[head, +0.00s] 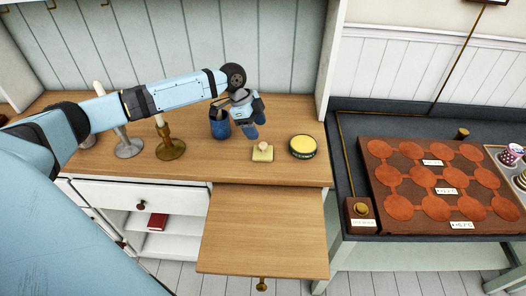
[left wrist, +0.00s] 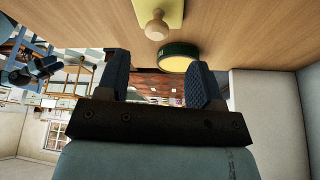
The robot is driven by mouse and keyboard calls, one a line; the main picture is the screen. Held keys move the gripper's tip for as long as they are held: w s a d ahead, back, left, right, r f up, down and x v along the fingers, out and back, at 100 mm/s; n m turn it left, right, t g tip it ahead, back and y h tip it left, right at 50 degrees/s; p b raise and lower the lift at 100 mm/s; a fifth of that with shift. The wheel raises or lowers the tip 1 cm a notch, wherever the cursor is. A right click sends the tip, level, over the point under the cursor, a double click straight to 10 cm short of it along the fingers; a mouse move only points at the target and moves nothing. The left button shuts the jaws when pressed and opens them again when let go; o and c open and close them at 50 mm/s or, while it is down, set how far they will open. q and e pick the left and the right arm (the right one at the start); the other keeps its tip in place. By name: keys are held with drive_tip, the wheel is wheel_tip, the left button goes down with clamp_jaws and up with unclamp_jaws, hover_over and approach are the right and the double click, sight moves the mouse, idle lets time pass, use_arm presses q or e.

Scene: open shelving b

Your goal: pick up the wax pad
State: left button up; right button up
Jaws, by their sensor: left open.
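The wax pad (head: 263,155), a small pale-yellow square with a round wooden knob on top, lies on the wooden counter. In the left wrist view the wax pad (left wrist: 174,12) is at the top edge, partly cut off, with its knob toward my fingers. My left gripper (head: 255,125) is open and empty, just behind the pad in the head view and apart from it. Its two blue fingers also show in the left wrist view (left wrist: 157,78). My right gripper is not in view.
A round green tin with a yellow top (head: 303,146) stands right of the pad. Brass (head: 171,148) and silver (head: 128,148) candlesticks stand farther left. A wooden board (head: 262,225) extends in front of the counter.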

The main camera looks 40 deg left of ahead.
sight(263, 144)
use_arm(q)
drive_tip(key=shift+s+p+x, duration=0.2)
drive_tip(key=shift+p+x, duration=0.2)
drive_tip(key=shift+x, duration=3.1)
drive_tip(key=c, duration=1)
drive_tip(key=shift+r, duration=0.1)
wheel_tip(263, 144, up, 20)
drive_tip(key=shift+b, duration=0.4)
